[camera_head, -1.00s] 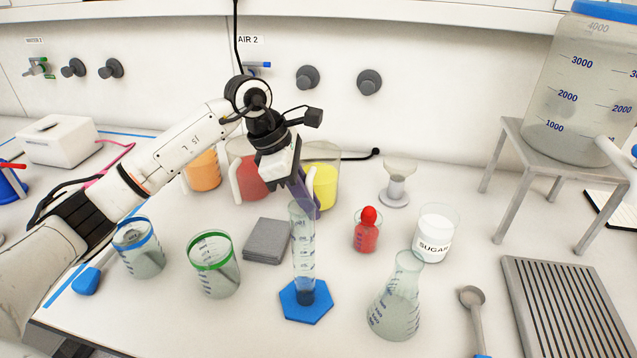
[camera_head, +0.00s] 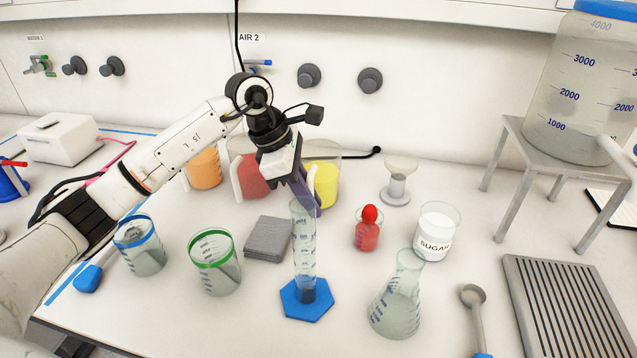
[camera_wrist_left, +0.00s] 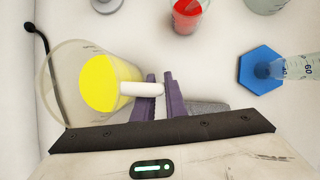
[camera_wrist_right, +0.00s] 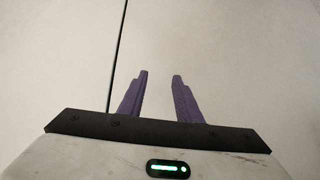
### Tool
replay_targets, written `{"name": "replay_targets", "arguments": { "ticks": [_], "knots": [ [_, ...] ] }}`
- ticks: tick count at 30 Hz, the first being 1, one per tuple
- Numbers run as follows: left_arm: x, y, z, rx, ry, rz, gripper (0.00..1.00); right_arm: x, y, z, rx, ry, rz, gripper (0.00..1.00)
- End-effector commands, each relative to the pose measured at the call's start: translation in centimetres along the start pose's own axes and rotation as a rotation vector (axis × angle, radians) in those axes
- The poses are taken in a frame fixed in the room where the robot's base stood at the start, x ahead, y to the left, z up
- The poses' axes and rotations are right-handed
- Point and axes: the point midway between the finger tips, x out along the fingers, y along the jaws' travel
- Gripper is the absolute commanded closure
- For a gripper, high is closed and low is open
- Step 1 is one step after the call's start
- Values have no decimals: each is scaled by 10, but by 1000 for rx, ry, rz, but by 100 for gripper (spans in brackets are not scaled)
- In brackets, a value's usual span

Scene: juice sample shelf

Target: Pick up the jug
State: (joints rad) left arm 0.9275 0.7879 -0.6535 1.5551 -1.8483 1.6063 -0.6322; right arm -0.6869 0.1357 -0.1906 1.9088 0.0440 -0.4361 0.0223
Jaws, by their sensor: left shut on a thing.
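The jug (camera_head: 327,183) is clear with yellow juice in it and stands upright at the back of the table, partly behind my left gripper. My left gripper (camera_head: 306,192) reaches down to it from the left. In the left wrist view, the jug (camera_wrist_left: 105,82) has a white handle (camera_wrist_left: 138,88) that runs between the purple fingers of my left gripper (camera_wrist_left: 161,82). The gripper is shut on this handle. In the right wrist view, my right gripper (camera_wrist_right: 160,76) has its fingers apart with nothing between them. The right arm is outside the head view.
Red (camera_head: 254,178) and orange (camera_head: 203,169) jugs stand left of the gripper. In front stand a graduated cylinder (camera_head: 304,245) on a blue base and a grey block (camera_head: 267,240).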

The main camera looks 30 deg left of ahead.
Motion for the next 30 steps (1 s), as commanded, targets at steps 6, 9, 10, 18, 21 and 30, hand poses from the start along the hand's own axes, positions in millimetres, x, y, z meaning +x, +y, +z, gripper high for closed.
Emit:
{"name": "replay_targets", "arguments": {
  "ticks": [6, 9, 10, 18, 21, 30],
  "knots": [
    [-8, 2, 4, 2, -4, 5, 100, 1, 0, 1, 0, 0, 0, 69],
    [-21, 3, 10, 3, -6, 8, 100, 2, 0, 2, 0, 0, 0, 69],
    [-27, 3, 12, 4, -5, 9, 100, 2, 0, 2, 0, 0, 0, 69],
    [-74, 5, 32, 4, -4, 6, 100, 5, 0, 5, 0, 0, 0, 69],
    [-85, 5, 36, 2, -4, 4, 100, 5, 0, 5, 0, 0, 0, 69],
    [-94, 5, 40, 1, -3, 2, 100, 6, 0, 5, 0, 0, 0, 69]
  ]
}}
